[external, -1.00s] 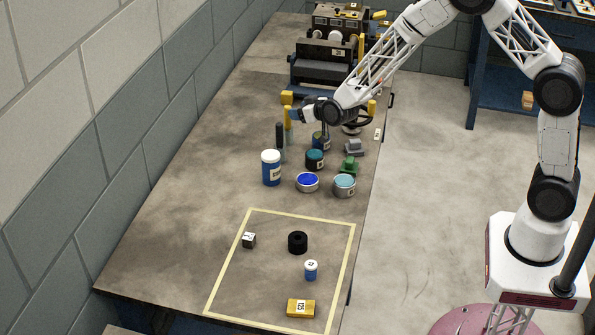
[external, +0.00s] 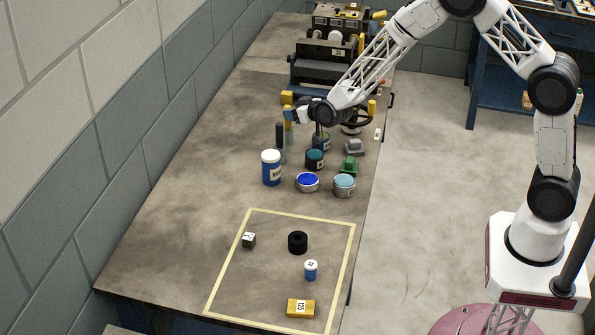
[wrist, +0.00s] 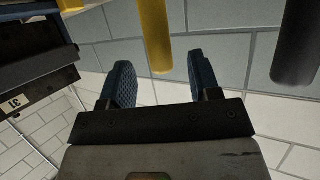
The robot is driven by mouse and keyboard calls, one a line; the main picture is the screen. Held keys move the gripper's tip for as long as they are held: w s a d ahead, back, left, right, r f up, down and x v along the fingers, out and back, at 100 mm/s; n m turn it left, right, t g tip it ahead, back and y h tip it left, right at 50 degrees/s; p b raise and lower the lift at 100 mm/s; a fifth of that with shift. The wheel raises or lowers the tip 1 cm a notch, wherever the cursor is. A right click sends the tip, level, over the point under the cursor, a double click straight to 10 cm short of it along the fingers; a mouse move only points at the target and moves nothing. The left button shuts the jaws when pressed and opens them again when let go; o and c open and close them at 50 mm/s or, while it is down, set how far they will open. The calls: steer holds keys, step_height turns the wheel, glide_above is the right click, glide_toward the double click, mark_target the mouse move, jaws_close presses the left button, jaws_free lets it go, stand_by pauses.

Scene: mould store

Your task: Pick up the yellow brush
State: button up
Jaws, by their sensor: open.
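The yellow brush (external: 289,125) stands upright on the bench, behind the blue jar, with its yellow handle up. In the wrist view its yellow handle (wrist: 153,28) comes down from the top edge, and its end lies between the two fingertips. My gripper (external: 297,115) is at the height of the handle, with the arm reaching in from the right. In the wrist view my gripper (wrist: 160,66) has its blue padded fingers apart, one on each side of the handle, with gaps visible. The brush's lower part is hard to make out.
A dark upright handle (external: 280,134) stands just left of the brush; it shows at right in the wrist view (wrist: 297,40). A blue jar (external: 271,168), several paint pots and a green object (external: 348,165) stand in front. A machine (external: 325,65) is behind.

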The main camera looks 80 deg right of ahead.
steer(key=shift+w, duration=0.1)
stand_by(0.3)
steer(key=shift+x, duration=2.55)
jaws_close()
